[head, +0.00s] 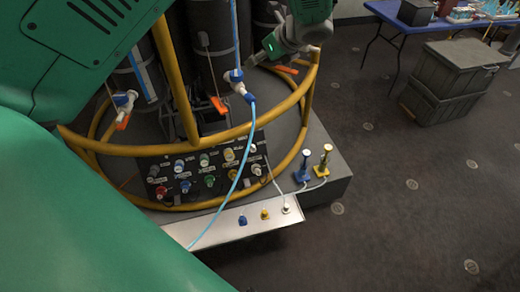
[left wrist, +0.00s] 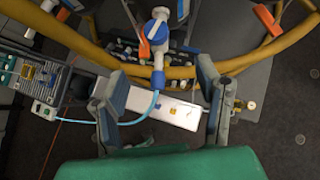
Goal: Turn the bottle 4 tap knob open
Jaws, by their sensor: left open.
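My left gripper (head: 252,60) is open and empty above and to the right of a white-and-blue tap (head: 236,78) in the head view. This tap has an orange handle (head: 219,105) and a light-blue hose. In the left wrist view, the tap (left wrist: 157,32) is at top centre, beyond the wide-apart fingers (left wrist: 160,88); nothing is gripped. Another orange handle (head: 287,70) is just below the gripper, its tap mostly hidden. A third tap (head: 123,99) with an orange handle is at the left. I cannot read which bottle is number 4. My right gripper is not in view.
A yellow tube ring (head: 225,134) runs around the dark bottles (head: 205,40). Below it are a knob panel (head: 205,172) and a white shelf (head: 265,220). Grey crates (head: 450,80) and a blue table (head: 390,12) stand right. The floor between is clear.

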